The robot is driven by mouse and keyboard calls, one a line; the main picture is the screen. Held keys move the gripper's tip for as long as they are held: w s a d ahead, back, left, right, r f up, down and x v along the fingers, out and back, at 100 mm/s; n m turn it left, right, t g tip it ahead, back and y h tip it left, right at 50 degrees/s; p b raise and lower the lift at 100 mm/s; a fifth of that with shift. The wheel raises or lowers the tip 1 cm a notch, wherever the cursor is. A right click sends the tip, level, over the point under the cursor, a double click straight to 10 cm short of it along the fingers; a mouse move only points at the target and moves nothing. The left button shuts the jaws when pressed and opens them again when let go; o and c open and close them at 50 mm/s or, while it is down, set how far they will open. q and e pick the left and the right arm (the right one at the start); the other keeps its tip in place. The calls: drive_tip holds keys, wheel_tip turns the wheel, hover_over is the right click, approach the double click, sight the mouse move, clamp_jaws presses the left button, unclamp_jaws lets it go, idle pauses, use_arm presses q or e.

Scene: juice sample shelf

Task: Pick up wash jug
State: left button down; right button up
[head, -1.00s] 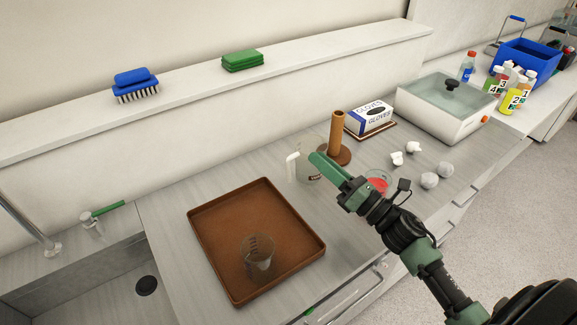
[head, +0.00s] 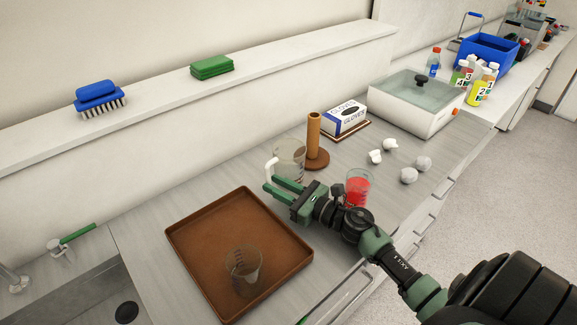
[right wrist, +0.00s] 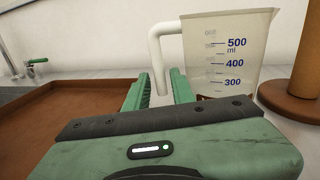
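The wash jug (head: 291,158) is a clear measuring jug with a white handle, standing upright on the counter left of a brown wooden post. In the right wrist view, the jug (right wrist: 232,50) shows blue volume marks, with its handle (right wrist: 157,62) on the left side. My right gripper (head: 269,186) is open and empty, low in front of the jug on the handle side. In the right wrist view, its two green fingers (right wrist: 162,84) point toward the handle, which hangs in line with the gap between them. Contact with the handle cannot be told. My left gripper is not in view.
A brown tray (head: 190,214) holding a clear beaker (head: 243,268) lies left of my gripper. The wooden post (head: 314,138) stands close behind the jug. A beaker of red liquid (head: 358,188) stands right of my gripper, near my arm. Crumpled white balls (head: 409,175) lie farther right.

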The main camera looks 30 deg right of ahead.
drive_tip(key=shift+x, duration=1.4)
clamp_jaws()
drive_tip(key=shift+d+r, duration=0.1)
